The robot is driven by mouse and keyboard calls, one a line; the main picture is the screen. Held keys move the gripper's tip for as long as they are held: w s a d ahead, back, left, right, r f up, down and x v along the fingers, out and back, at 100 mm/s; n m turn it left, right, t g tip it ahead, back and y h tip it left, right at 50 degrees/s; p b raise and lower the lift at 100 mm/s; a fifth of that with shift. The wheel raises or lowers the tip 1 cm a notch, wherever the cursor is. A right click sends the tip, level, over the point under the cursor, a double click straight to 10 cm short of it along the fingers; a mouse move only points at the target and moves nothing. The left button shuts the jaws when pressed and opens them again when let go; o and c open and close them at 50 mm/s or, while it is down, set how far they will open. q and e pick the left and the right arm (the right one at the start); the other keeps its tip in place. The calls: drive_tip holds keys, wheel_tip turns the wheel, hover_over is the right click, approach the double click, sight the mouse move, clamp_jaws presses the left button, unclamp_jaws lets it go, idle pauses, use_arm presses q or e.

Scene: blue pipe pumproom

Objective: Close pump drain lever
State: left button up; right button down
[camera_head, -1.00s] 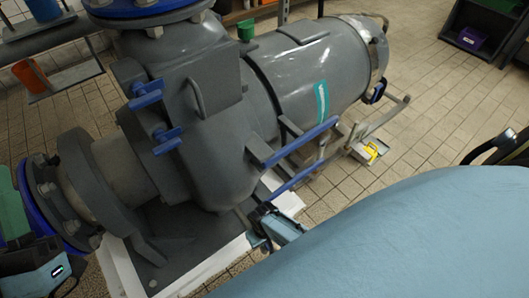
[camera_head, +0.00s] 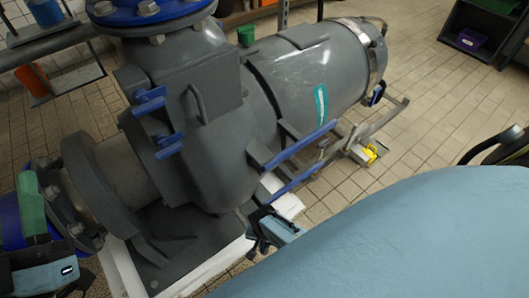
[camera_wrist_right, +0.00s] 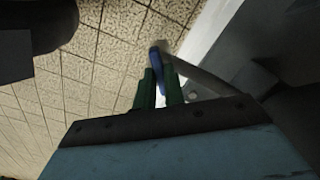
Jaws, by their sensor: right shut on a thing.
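The grey pump (camera_head: 215,110) fills the middle of the head view. The pump drain lever (camera_wrist_right: 157,60) shows in the right wrist view with a blue end and a grey shank running to the lower right. My right gripper (camera_wrist_right: 159,86) has its green fingers on either side of the blue end and is shut on it. In the head view the right gripper body (camera_head: 275,232) is low beside the pump's base, and the lever is mostly hidden there. My left gripper (camera_head: 32,205) is at the left by the blue flange; its finger gap is not clear.
Blue bars (camera_head: 300,150) run along the pump's right side, with small blue handles (camera_head: 150,100) on its body. The pump stands on a white plinth (camera_head: 222,268). A yellow item (camera_head: 370,153) lies on the frame at right. Tiled floor (camera_head: 430,110) is open at right.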

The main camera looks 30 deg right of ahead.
drive_tip(key=m, duration=0.4)
drive_tip(key=shift+m, duration=1.8)
drive_tip(key=c, duration=1.5)
unclamp_jaws()
